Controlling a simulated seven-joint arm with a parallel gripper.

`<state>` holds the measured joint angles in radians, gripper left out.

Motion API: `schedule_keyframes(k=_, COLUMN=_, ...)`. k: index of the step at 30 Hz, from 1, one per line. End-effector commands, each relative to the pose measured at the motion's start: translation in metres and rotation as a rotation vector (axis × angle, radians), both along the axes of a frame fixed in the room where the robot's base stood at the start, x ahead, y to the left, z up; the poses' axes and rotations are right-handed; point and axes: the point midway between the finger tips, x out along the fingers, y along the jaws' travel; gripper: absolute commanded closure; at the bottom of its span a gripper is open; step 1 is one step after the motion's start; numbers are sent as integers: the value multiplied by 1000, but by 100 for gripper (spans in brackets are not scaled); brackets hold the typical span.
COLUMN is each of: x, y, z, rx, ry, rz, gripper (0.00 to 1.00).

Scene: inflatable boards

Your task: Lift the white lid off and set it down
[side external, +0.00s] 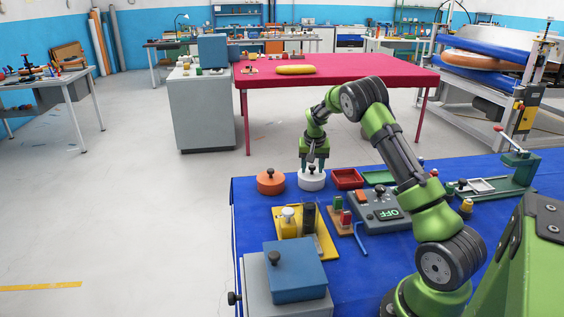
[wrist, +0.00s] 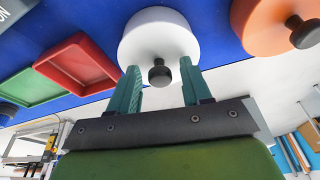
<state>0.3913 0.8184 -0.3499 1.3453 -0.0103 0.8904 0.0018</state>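The white lid (side external: 311,182) is a round piece with a dark knob (wrist: 159,73) on top, near the far edge of the blue-covered table. It also shows in the wrist view (wrist: 156,36). My gripper (side external: 314,163) points down just above it. In the wrist view, the two green fingers of my gripper (wrist: 160,70) are spread apart, with the knob showing between their tips and clear space on both sides. Nothing is held. Whatever lies beneath the lid is hidden.
An orange round piece with a dark knob (side external: 270,182) stands just left of the white lid. A red tray (side external: 347,178) and a green tray (side external: 379,177) lie to the right. A yellow stand (side external: 325,241) and a blue box (side external: 296,266) are nearer. Small bare patches of blue cloth (side external: 251,209) show between them.

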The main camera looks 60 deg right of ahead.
Motion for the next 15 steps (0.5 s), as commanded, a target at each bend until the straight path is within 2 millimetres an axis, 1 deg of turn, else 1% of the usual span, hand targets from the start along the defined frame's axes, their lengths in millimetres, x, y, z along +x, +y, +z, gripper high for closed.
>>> schedule_keyframes(k=1, x=0, y=0, z=0, rx=0, ry=0, rz=0, gripper=60)
schedule_keyframes(k=6, x=0, y=0, z=0, rx=0, ry=0, rz=0, gripper=86)
schedule_keyframes(k=9, x=0, y=0, z=0, rx=0, ry=0, rz=0, gripper=100)
schedule_keyframes(k=15, x=0, y=0, z=1, rx=-1, ry=-1, rz=0, gripper=100)
